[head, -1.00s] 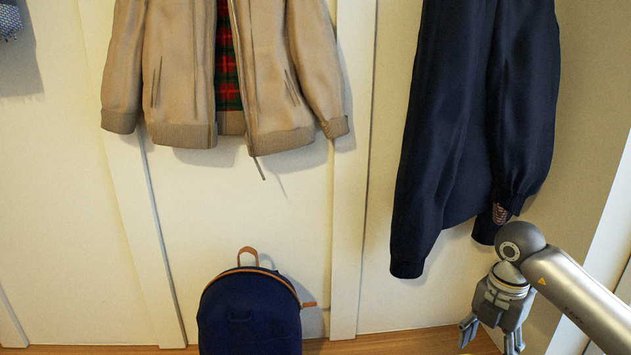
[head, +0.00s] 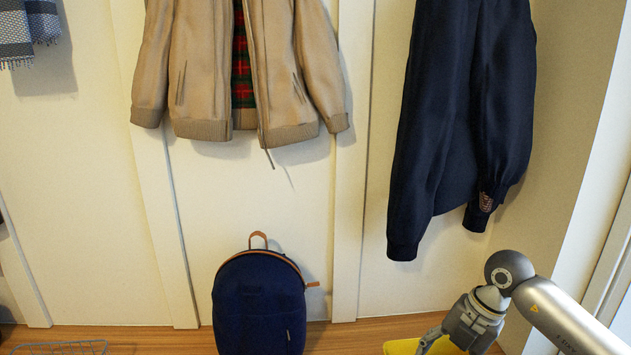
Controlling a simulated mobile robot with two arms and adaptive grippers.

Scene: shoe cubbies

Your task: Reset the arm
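My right arm comes in from the right edge of the head view. Its gripper (head: 452,346) is low at the bottom right, pointing down and to the left, with its fingertips partly cut off by the frame's lower edge. How far its fingers are apart does not show clearly. Something yellow (head: 403,347) shows beside and behind the gripper at the bottom edge; I cannot tell whether they touch. My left gripper is not in view.
A navy backpack (head: 259,306) stands against the panelled wall at the bottom middle. A tan jacket (head: 195,75) and a dark navy jacket (head: 440,130) hang above. A patterned scarf (head: 28,36) hangs top left. A wire basket (head: 60,348) shows at the bottom left.

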